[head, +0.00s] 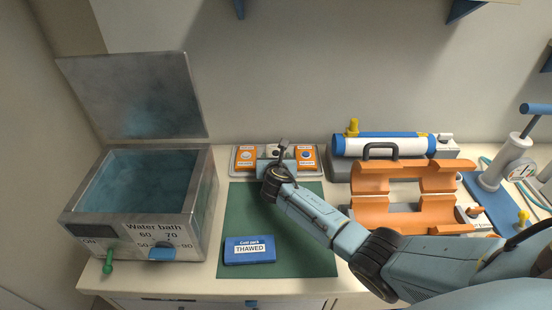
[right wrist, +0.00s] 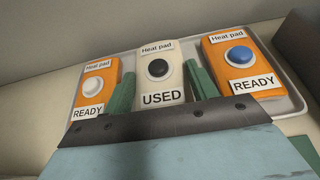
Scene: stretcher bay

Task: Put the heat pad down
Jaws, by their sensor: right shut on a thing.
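A white heat pad marked USED (right wrist: 163,65), with a black button, is in the metal tray (right wrist: 297,103) at the back of the counter. My right gripper (right wrist: 161,84) is shut on it, with one green finger along each side. In the head view my right gripper (head: 281,150) is over the middle of the tray and hides most of this pad. Orange heat pads marked READY flank it: one with a white button (right wrist: 94,88) on the left and one with a blue button (right wrist: 240,60) on the right. I cannot tell whether the held pad touches the tray floor.
A green mat (head: 300,250) in front of the tray bears a blue cold pack marked THAWED (head: 249,250). An open water bath (head: 195,225) stands on the left. An orange open clamshell holder (head: 380,213) and a blue-white cylinder (head: 385,145) are on the right.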

